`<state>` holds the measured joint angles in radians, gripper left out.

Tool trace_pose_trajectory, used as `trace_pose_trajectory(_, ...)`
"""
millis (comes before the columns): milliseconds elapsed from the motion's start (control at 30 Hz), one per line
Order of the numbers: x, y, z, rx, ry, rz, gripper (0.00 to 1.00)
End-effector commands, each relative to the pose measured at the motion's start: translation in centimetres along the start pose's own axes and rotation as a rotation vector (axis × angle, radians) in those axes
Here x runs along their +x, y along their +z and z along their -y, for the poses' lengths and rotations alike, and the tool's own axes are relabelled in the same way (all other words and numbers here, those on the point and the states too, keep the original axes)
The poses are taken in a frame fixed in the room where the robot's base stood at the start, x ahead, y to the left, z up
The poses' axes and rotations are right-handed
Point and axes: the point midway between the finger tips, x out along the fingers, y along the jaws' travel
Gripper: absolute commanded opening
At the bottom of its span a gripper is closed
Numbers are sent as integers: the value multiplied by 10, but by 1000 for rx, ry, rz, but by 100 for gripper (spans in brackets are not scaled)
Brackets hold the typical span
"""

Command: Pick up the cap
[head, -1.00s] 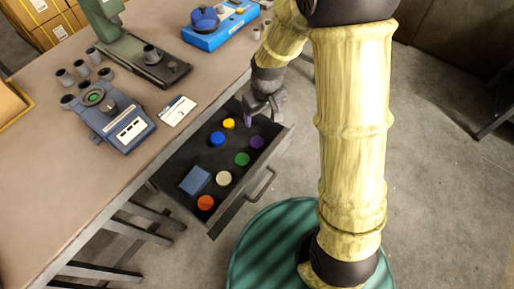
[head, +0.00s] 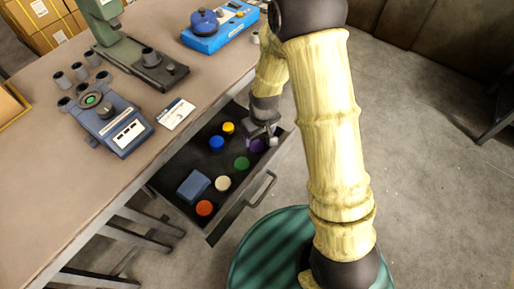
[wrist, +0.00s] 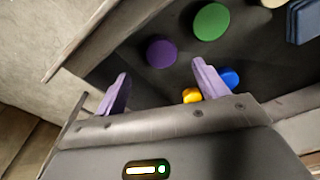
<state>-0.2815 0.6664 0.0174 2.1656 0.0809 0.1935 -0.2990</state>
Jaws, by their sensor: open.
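Several coloured caps lie in the open drawer (head: 172,193). The purple cap (head: 256,146) is at its right end, partly covered by my gripper (head: 264,133) in the head view. In the wrist view the purple cap (wrist: 161,52) lies ahead of the space between my open, empty fingers (wrist: 160,82). The yellow cap (head: 228,128) and blue cap (head: 216,143) lie along the back side. I cannot tell whether a finger touches the purple cap.
A blue box (head: 193,185) lies in the drawer near the orange cap. The drawer handle (head: 262,190) sticks out in front. The workbench (head: 70,170) above holds a blue device (head: 112,125), a green-grey machine (head: 150,68) and a card (head: 176,113).

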Motion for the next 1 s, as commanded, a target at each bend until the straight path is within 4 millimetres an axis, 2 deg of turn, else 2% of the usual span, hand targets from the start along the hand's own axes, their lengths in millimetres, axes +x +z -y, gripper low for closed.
trace_pose_trajectory(100,12,0,0,0,0,0,72)
trace_pose_trajectory(467,14,0,0,-1,0,0,72)
trace_pose_trajectory(567,23,0,1,-1,0,0,72)
trace_pose_trajectory(800,58,0,2,-1,-1,1,72)
trace_pose_trajectory(1000,64,-1,2,-1,0,-2,72)
